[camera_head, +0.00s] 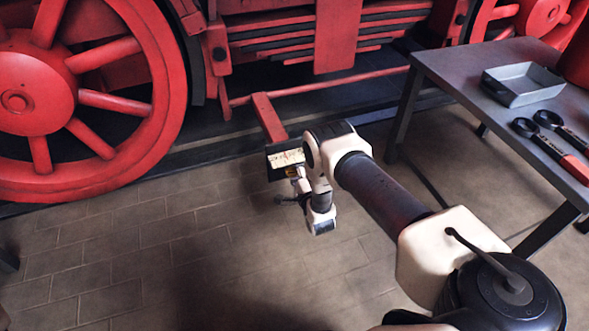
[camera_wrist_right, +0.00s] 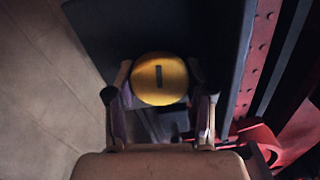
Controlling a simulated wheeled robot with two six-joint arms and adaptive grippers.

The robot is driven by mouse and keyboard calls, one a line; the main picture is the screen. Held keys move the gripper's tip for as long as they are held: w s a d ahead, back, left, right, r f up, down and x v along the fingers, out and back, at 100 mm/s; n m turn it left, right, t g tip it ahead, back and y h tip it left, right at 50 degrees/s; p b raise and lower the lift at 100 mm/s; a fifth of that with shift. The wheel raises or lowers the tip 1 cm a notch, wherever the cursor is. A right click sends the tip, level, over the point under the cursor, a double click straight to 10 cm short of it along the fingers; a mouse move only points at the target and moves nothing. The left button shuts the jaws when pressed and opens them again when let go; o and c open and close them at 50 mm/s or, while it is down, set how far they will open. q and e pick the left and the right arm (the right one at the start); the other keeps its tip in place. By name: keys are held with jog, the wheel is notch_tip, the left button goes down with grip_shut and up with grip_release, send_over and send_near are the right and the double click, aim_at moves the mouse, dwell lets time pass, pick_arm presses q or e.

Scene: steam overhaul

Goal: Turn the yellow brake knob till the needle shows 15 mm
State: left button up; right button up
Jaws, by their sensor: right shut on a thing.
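The yellow brake knob (camera_wrist_right: 160,79) is round with a dark slot on its face, upright in the right wrist view. My right gripper (camera_wrist_right: 160,92) has a finger on each side of it and is shut on it. In the head view my right gripper (camera_head: 290,190) is in front of a dark box with a pale gauge plate (camera_head: 286,158) at the end of a red bracket. The needle and the scale's numbers are too small to read. My left gripper is not in view.
A large red spoked wheel (camera_head: 38,88) stands at the left, with red leaf-spring framework behind. A grey table (camera_head: 460,75) at the right holds a metal tray (camera_head: 523,83) and two dark wrenches with red handles (camera_head: 560,140).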

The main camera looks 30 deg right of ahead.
jog(key=o, duration=1.1)
jog(key=shift+o, duration=0.2)
jog(key=v, duration=0.8)
jog(key=shift+f, duration=0.1)
